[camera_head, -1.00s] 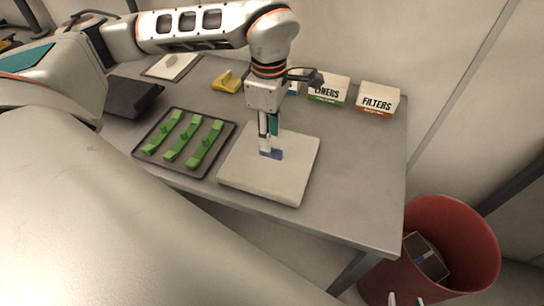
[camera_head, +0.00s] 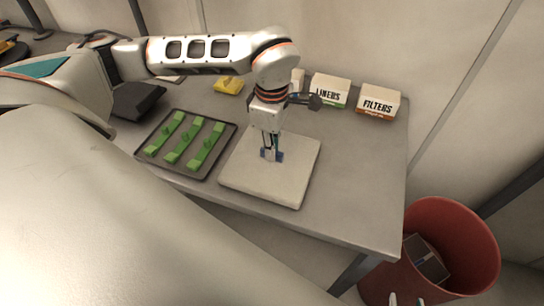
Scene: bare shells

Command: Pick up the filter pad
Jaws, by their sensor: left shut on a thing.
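A small dark-blue piece, which looks like the filter pad (camera_head: 280,156), is on or just above a pale square board (camera_head: 255,182). My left gripper (camera_head: 271,155) points down over the middle of the board and is shut on the blue piece. The fingers hide part of it, and I cannot tell whether it is clear of the board. Two fingertips of my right gripper (camera_head: 406,301) show at the bottom edge, apart, with nothing seen between them.
A dark tray (camera_head: 150,161) with green pieces lies left of the board. A red bin (camera_head: 462,235) stands right of the table. The table's right part is clear.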

